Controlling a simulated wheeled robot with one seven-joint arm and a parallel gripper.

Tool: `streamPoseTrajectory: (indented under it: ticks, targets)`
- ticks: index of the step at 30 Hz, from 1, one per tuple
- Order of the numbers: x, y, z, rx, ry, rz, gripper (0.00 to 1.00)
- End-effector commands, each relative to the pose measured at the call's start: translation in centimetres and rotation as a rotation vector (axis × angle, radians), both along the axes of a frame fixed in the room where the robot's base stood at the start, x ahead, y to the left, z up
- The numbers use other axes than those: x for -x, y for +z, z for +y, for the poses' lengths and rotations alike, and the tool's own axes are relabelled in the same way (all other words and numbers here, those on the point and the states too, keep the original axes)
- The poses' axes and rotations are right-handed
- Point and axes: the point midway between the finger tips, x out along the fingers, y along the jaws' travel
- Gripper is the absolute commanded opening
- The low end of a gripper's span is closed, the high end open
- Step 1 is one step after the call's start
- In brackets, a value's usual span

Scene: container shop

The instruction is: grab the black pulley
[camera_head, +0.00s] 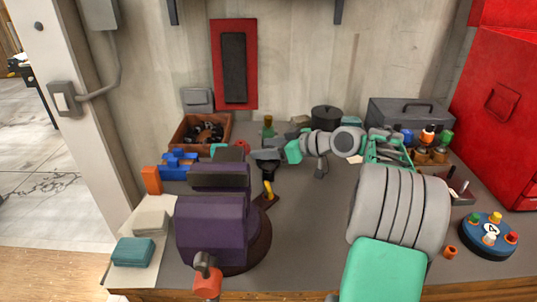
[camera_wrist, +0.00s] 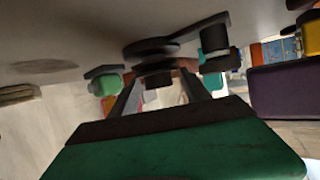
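My gripper (camera_head: 267,157) reaches in from the right over the bench, close behind the purple vise. In the wrist view its two dark fingers (camera_wrist: 160,92) stand apart beyond the green palm. A black, disc-shaped thing (camera_wrist: 152,48), which looks like the black pulley, lies just ahead of and between the fingertips. I see no contact with it. In the head view the pulley cannot be clearly told apart from the dark gripper.
The purple vise (camera_head: 212,228) stands close in front of my gripper. A yellow-handled tool (camera_head: 268,188) lies just below it. An open wooden box (camera_head: 176,137) of dark parts and blue blocks (camera_head: 180,160) are to the left. A black pot (camera_head: 327,115) and grey toolbox (camera_head: 410,112) stand behind.

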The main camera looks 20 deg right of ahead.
Motion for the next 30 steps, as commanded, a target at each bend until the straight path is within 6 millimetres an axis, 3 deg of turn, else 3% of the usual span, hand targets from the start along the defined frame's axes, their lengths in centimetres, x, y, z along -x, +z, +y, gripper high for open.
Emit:
streamPoseTrajectory:
  ticks: [19,30]
  targets:
    - [0.08,-0.23,0.03,-0.002,0.001,0.005,0.01]
    - [0.13,-0.39,0.06,-0.004,0.002,0.009,0.00]
